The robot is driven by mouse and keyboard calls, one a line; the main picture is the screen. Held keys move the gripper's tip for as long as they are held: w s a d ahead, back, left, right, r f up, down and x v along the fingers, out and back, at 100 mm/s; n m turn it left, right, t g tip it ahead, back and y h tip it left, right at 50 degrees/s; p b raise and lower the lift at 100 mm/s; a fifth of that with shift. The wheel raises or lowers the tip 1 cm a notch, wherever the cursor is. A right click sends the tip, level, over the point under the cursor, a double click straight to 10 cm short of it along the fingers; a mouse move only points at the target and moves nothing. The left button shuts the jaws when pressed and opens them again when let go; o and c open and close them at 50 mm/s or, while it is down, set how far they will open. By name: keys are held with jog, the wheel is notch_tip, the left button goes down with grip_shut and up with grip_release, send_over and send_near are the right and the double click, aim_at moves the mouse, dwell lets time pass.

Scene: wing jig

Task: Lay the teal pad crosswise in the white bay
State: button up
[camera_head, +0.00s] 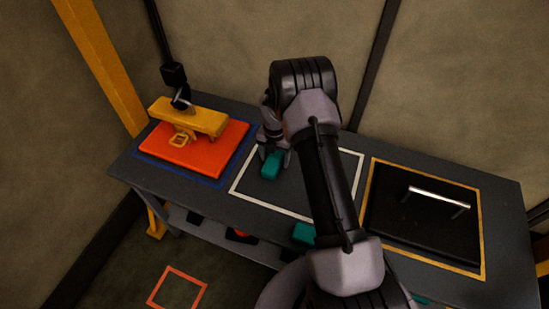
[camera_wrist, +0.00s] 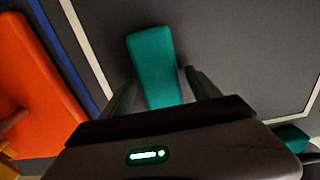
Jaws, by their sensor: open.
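A small teal pad (camera_head: 272,165) lies inside the white-outlined bay (camera_head: 258,199) on the dark table, towards its left side. In the wrist view the teal pad (camera_wrist: 153,60) is a rounded block, its long side running nearly up the picture with a slight tilt. My gripper (camera_head: 273,160) is over the pad. In the wrist view my gripper (camera_wrist: 157,88) is open, with one finger on each side of the pad and a small gap on both sides. The pad's near end is hidden behind my gripper body. My arm hides part of the bay.
A red-orange slab (camera_head: 195,148) with a yellow bracket (camera_head: 190,116) sits left in a blue outline. A black plate with a silver handle (camera_head: 438,196) sits right in a yellow outline. Another teal block (camera_head: 304,233) shows near the table's front, beside my arm.

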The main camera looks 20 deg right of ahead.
notch_tip(320, 180, up, 12)
jog(key=p, duration=0.4)
notch_tip(320, 180, up, 15)
jog(key=m+t, duration=0.2)
jog(key=m, duration=0.6)
send_over(274, 158)
jog(key=s+a, duration=0.3)
jog(key=a, duration=0.1)
jog(key=s+a+r+m, duration=0.3)
jog(key=s+r+m, duration=0.1)
jog(key=r, duration=0.3)
jog(key=s+a+r+m+t, duration=0.1)
jog(key=s+a+r+m, duration=0.1)
jog(key=s+m, duration=0.4)
jog(key=s+a+r+m+t+y, duration=0.1)
jog(key=s+a+r+m, duration=0.2)
jog(key=s+m, duration=0.4)
jog(key=s+a+r+m+t+y, duration=0.1)
jog(key=s+a+r+m, duration=0.2)
jog(key=s+m, duration=0.3)
jog(key=s, duration=0.4)
jog(key=shift+s+r+t, duration=0.15)
jog(key=shift+r+t, duration=0.15)
jog(key=shift+t, duration=0.1)
